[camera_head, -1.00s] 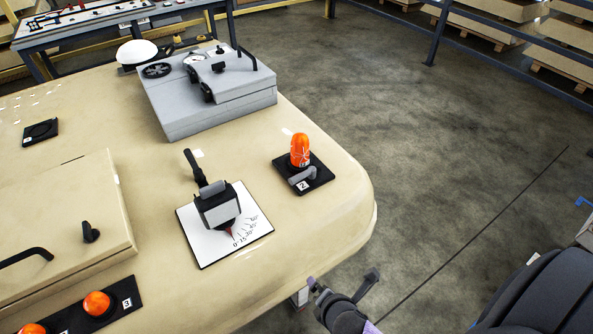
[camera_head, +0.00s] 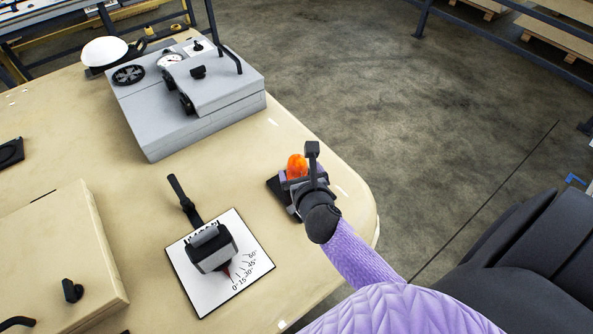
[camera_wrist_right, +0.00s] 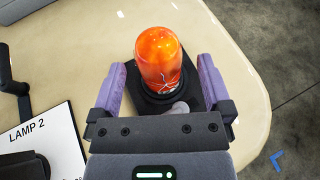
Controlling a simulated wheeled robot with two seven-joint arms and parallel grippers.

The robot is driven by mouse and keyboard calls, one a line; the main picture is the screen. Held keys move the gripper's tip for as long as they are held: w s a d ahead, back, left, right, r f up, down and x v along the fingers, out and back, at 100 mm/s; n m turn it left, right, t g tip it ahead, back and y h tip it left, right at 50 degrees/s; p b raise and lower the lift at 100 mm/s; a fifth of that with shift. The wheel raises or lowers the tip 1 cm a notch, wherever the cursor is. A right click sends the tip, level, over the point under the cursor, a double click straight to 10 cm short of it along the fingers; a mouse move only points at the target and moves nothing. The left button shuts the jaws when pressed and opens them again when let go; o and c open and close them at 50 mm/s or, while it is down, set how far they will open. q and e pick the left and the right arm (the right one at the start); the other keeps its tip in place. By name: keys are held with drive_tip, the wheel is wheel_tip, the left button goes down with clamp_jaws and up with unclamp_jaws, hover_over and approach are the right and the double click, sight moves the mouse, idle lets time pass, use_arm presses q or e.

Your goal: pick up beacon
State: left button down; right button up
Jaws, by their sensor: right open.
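The beacon (camera_head: 297,167) is an orange dome standing upright on a black base plate near the right edge of the cream table. In the right wrist view the beacon (camera_wrist_right: 160,58) stands between the two purple fingers. My right gripper (camera_head: 299,178) is open around it, with a finger on each side and gaps to the dome. In the right wrist view my right gripper (camera_wrist_right: 160,88) hides part of the base plate (camera_wrist_right: 155,104). My left gripper is not in view.
A lever unit on a white dial plate (camera_head: 204,290) stands left of the beacon. A grey box (camera_head: 185,125) with handles and a gauge is behind it, beside a white dome (camera_head: 104,51). A raised cream panel (camera_head: 60,260) is at the left. Open floor lies right.

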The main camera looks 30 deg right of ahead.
sight(299, 172)
drive_tip(key=x, duration=0.2)
drive_tip(key=b+x, duration=0.1)
drive_tip(key=shift+w+f, duration=0.3)
drive_tip(key=shift+f, duration=0.15)
drive_tip(key=shift+r, duration=0.1)
clamp_jaws()
